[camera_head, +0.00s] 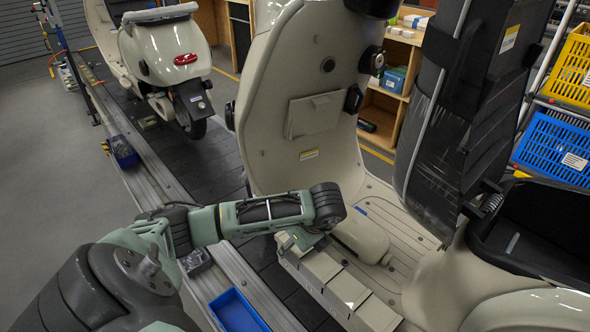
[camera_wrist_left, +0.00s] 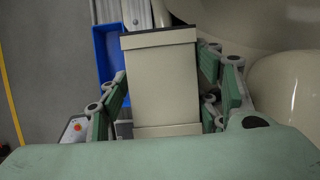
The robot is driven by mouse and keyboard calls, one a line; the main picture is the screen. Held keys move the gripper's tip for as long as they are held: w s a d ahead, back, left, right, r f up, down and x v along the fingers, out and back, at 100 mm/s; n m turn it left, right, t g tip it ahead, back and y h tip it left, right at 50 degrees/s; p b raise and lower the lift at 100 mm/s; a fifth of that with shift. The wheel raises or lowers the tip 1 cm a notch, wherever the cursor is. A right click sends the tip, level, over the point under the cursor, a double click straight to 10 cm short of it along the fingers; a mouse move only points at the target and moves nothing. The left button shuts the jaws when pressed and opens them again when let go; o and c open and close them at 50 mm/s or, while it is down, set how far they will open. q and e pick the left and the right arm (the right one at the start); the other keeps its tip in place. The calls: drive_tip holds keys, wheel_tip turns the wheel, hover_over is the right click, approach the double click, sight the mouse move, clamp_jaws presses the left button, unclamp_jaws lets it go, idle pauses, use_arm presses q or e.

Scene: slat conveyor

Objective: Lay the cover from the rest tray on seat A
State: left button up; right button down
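My left gripper (camera_head: 305,240) reaches over the far end of a row of beige seats (camera_head: 345,287) along the scooter's footboard edge. In the left wrist view, its green fingers (camera_wrist_left: 165,85) stand on both sides of a beige box-like cover (camera_wrist_left: 162,85) and appear closed on it. In the head view the hand mostly hides the cover, so whether it touches the seat below cannot be told. The seat letters are too faint to read. A blue tray (camera_head: 238,312) on the conveyor edge looks empty; it also shows in the left wrist view (camera_wrist_left: 103,52). My right gripper is out of view.
The scooter's front shield (camera_head: 300,100) rises behind the hand, and a dark upright panel (camera_head: 450,120) stands to the right. A rounded beige hump (camera_head: 360,237) lies close beside the hand. Another scooter (camera_head: 165,60) stands farther along the conveyor.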

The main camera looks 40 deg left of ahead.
use_arm(q)
drive_tip(key=shift+d+f, duration=0.2)
drive_tip(key=shift+f, duration=0.1)
drive_tip(key=shift+r, duration=0.15)
drive_tip(key=r, duration=0.1)
drive_tip(key=w+r, duration=0.1)
drive_tip(key=r, duration=0.1)
drive_tip(key=d+r, duration=0.1)
drive_tip(key=shift+w+r, duration=0.4)
drive_tip(key=d+r, duration=0.1)
drive_tip(key=s+d+r, duration=0.1)
drive_tip(key=r, duration=0.1)
drive_tip(key=s+d+r, duration=0.1)
drive_tip(key=r, duration=0.1)
drive_tip(key=shift+d, duration=0.15)
drive_tip(key=shift+w+a+r, duration=0.1)
drive_tip(key=shift+a+r, duration=0.2)
drive_tip(key=shift+r, duration=0.05)
drive_tip(key=shift+s+d+r, duration=0.3)
drive_tip(key=shift+d+r, duration=0.05)
drive_tip(key=shift+r, duration=0.1)
drive_tip(key=shift+a+f, duration=0.15)
